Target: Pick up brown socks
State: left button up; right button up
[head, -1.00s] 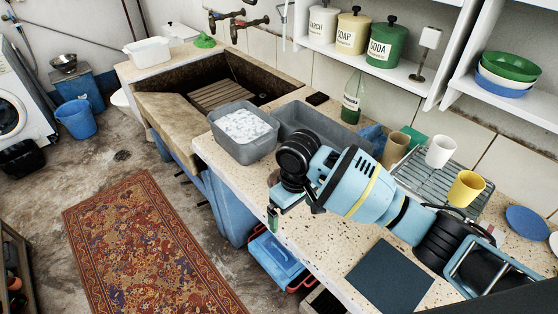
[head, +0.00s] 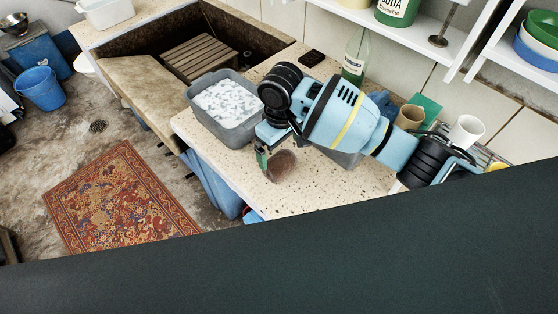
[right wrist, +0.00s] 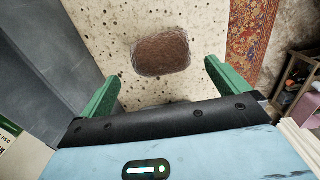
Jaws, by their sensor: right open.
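The brown socks (head: 281,166) lie as one rounded bundle on the speckled counter, right of the grey tub of suds. They also show in the right wrist view (right wrist: 162,53), ahead of the fingers. My right gripper (head: 263,160) is just left of the bundle in the head view. In the right wrist view its two green fingers (right wrist: 164,85) are spread wide, with nothing between the tips and the bundle beyond them, centred. I cannot tell the exact height of the fingers above the counter. My left gripper is out of view.
A grey tub of whitish suds (head: 226,128) stands left of my right gripper. A second grey tub (right wrist: 45,65) is left of the fingers in the wrist view. The stone trough (head: 150,88) lies further left. A dark flat surface hides the front of the counter.

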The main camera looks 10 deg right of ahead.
aim_at(281, 159)
jog(key=shift+f, duration=0.7)
jog(key=shift+s+f, duration=0.15)
jog(key=shift+f, duration=1.15)
jog(key=shift+s+f, duration=0.15)
jog(key=shift+f, duration=1.1)
jog(key=c, duration=1.1)
